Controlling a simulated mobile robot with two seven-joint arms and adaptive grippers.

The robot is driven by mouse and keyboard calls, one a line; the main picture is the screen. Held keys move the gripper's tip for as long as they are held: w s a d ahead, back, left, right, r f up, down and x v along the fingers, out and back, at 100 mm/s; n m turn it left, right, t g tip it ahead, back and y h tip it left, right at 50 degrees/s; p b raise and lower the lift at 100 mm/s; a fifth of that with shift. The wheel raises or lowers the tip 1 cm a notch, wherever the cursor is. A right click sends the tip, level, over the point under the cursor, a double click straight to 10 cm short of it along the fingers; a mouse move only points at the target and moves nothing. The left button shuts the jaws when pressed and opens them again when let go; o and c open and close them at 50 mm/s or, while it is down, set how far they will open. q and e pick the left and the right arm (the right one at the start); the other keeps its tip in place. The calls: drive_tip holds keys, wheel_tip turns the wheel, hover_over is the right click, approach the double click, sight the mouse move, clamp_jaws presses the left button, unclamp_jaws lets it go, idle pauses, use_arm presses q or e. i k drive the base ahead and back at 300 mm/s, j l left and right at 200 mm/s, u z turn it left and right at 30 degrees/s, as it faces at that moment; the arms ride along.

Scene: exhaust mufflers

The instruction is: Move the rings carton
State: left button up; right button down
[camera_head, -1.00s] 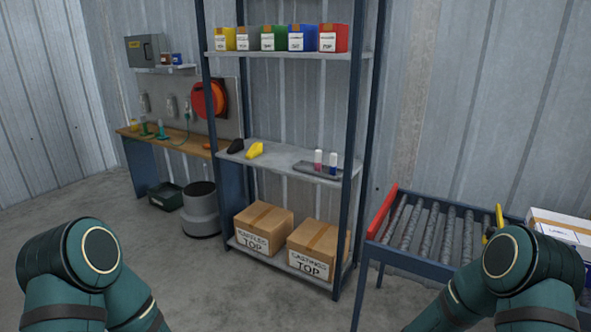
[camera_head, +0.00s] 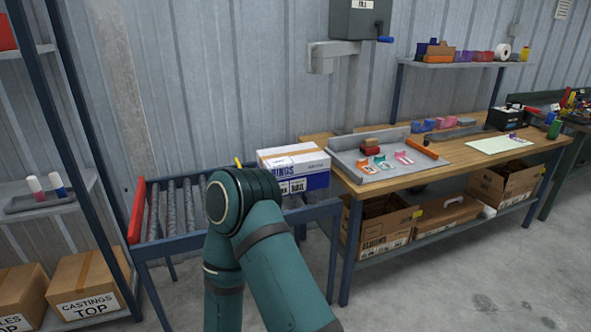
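The rings carton (camera_head: 305,167) is a white and blue box with a brown tape strip and a label reading "RINGS". It sits at the right end of the roller conveyor (camera_head: 180,212), close to the workbench. One of my arms, a green one, stands in front of the conveyor and hides part of the carton's lower left side. Neither gripper shows in the view.
A wooden workbench (camera_head: 465,158) stands right of the conveyor, with a grey tray (camera_head: 350,160) at its near left end. A shelf rack (camera_head: 75,206) is at the left. The floor at right front is clear.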

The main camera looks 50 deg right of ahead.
sight(300, 168)
drive_tip(key=z, duration=1.65)
drive_tip(key=i+l+u, duration=0.2)
drive_tip(key=i, duration=0.25)
drive_tip(key=i+l+u, duration=0.25)
drive_tip(key=i, duration=0.25)
drive_tip(key=i+l+u, duration=0.2)
drive_tip(key=i, duration=0.25)
drive_tip(key=l, duration=0.1)
